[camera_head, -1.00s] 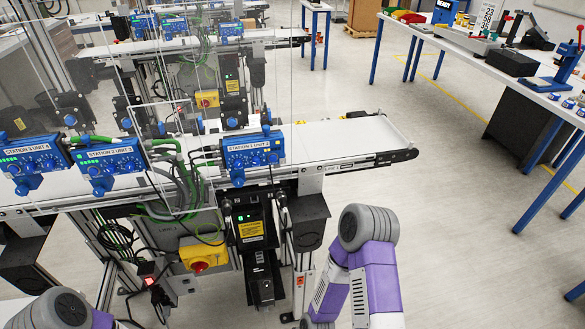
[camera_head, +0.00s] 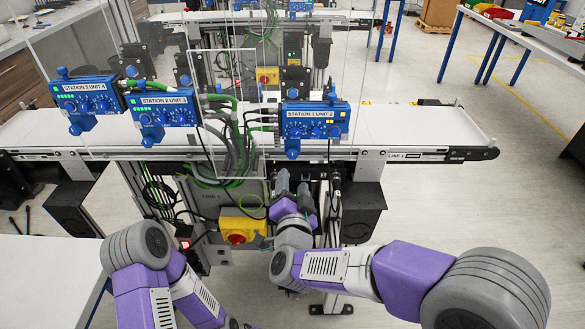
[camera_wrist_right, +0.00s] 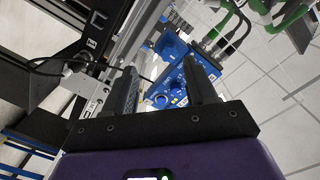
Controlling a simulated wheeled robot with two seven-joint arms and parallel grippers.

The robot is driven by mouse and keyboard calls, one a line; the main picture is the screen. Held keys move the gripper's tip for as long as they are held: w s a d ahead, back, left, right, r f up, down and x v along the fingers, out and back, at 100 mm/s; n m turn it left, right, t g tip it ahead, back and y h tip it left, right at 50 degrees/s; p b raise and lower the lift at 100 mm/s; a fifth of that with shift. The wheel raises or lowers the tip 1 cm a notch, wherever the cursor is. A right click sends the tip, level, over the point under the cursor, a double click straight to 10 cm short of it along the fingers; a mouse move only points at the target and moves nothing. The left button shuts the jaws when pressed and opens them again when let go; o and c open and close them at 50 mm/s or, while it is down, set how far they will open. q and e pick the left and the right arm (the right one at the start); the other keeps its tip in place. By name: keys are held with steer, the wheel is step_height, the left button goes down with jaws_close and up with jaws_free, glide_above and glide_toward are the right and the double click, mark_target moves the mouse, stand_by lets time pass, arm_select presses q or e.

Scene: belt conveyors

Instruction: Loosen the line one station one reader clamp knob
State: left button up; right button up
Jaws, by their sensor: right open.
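The blue station 1 reader unit (camera_head: 315,121) hangs at the front edge of the nearest conveyor, with small knobs and lights on its face. A blue knob (camera_head: 293,153) sits below its left side, and another blue knob (camera_head: 332,95) shows above it. I cannot tell which is the clamp knob. My right gripper (camera_head: 293,184) is below the unit, fingers up, apart from it. In the wrist view, my right gripper (camera_wrist_right: 163,82) is open and empty, with the blue unit (camera_wrist_right: 164,92) beyond and between its fingers. My left arm shows, but its gripper is out of view.
A yellow box with a red knob (camera_head: 238,230) sits left of my right gripper. Cables (camera_head: 232,140) and a clear panel stand close by. Open floor lies to the right.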

mark_target(292, 156)
steer(key=w, duration=0.2)
steer(key=w+r, duration=0.1)
steer(key=w, duration=0.1)
steer(key=w+b, duration=0.1)
steer(key=w, duration=0.2)
steer(key=shift+w+r, duration=0.1)
steer(key=shift+r, duration=0.15)
steer(key=shift+c, duration=0.3)
steer(key=shift+a, duration=0.1)
jaws_close()
